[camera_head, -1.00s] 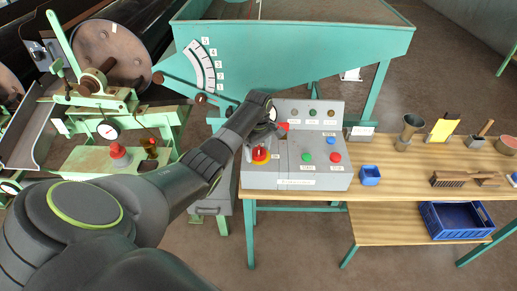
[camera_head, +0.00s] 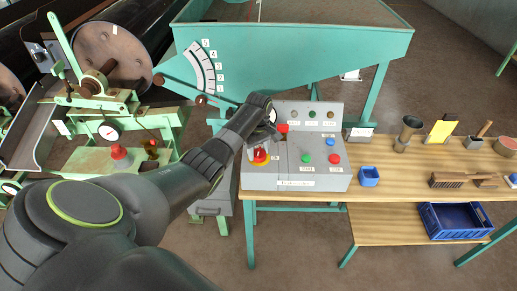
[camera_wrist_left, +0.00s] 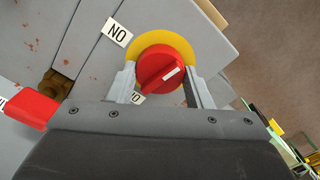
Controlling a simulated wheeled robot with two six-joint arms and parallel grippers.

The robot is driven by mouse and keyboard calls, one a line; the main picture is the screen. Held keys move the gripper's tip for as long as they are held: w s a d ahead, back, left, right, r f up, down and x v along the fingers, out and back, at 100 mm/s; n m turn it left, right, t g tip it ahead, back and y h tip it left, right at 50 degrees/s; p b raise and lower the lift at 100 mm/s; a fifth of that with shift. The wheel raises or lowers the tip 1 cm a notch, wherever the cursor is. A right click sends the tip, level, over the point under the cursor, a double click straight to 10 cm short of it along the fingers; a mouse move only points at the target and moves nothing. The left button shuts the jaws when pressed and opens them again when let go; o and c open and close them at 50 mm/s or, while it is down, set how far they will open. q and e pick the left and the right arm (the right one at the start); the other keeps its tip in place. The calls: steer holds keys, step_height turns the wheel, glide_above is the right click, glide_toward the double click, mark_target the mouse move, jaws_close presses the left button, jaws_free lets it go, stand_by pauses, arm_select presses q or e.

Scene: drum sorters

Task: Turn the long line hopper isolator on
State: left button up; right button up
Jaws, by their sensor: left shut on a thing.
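The isolator is a red rotary knob (camera_wrist_left: 160,72) on a yellow ring (camera_wrist_left: 184,43), set in the left part of the grey control box (camera_head: 312,183). It also shows in the head view as a small red and yellow disc (camera_head: 260,156), partly hidden by my gripper. My left gripper (camera_wrist_left: 163,85) is shut on the red knob, with one finger on each side. The knob's white mark points toward the upper right in the wrist view. An ON label (camera_wrist_left: 117,32) sits at the upper left of the ring there. My right gripper is not in view.
The control box also has a green button (camera_head: 306,158), a red button (camera_head: 334,159) and a row of lamps. A red part (camera_wrist_left: 30,108) lies close beside my gripper.

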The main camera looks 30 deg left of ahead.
arm_select(q)
steer(key=m+p, duration=0.1)
steer(key=m, duration=0.2)
steer(key=shift+r+m+p, duration=0.15)
steer(key=shift+m+p, duration=0.15)
steer(key=shift+p, duration=0.1)
steer(key=m+p, duration=0.1)
steer(key=m, duration=0.2)
steer(key=shift+w+m, duration=0.1)
steer(key=shift+m, duration=0.2)
steer(key=m+p, duration=0.1)
steer(key=m, duration=0.2)
steer(key=shift+d+m, duration=0.1)
steer(key=shift+m, duration=2.3)
steer(key=o, duration=1)
